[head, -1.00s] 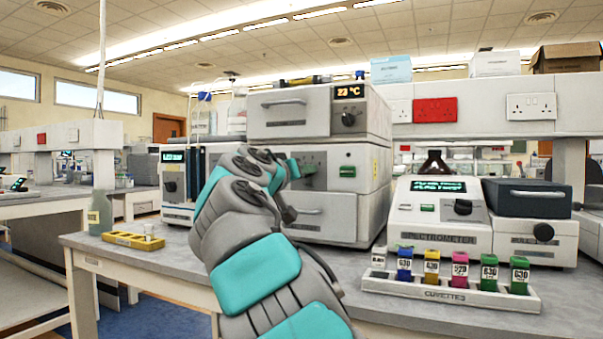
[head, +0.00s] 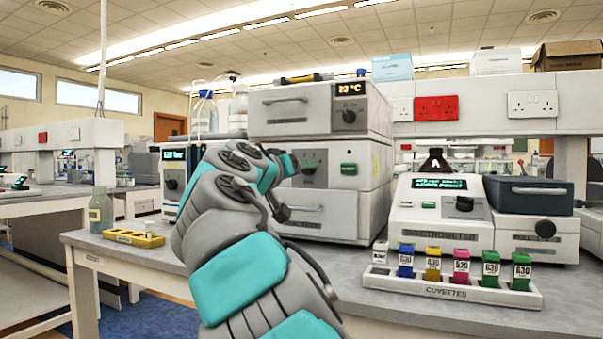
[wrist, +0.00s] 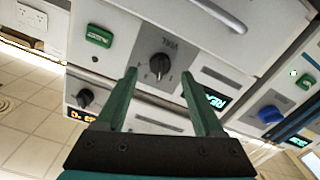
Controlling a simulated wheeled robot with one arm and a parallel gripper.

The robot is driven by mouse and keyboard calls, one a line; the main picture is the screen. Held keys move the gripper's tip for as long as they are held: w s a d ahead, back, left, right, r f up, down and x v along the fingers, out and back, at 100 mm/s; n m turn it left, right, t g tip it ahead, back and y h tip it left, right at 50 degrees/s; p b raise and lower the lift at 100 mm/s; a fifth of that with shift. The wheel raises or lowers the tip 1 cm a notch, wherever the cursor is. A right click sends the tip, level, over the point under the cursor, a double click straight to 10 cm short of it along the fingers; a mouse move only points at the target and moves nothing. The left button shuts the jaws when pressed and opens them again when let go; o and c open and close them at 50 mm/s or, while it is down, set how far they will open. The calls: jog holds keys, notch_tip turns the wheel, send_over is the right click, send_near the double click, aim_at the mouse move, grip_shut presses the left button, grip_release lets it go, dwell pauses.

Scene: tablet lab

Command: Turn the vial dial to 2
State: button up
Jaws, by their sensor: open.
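The vial dial (wrist: 159,67) is a dark round knob on a pale front panel. It appears upside down in the wrist view, with "VIAL" lettering and small scale marks around it. Its exact setting is too small to read. In the head view the dial (head: 309,168) sits on the middle unit of the stacked grey instruments. My gripper (wrist: 159,76) is open, with its two green fingers spread to either side of the dial in the wrist view. Nothing is between the fingers except the view of the dial. Whether they touch the panel cannot be told.
A green button (head: 348,169) is right of the dial, and a drawer handle (head: 300,209) is below it. A temperature unit (head: 290,120) is above. A spectrometer (head: 441,218) and cuvette rack (head: 455,292) stand to the right. A yellow rack (head: 134,239) is at left.

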jog(key=v, duration=0.5)
jog(key=shift+w+f+b, duration=0.1)
jog(key=shift+b, duration=0.2)
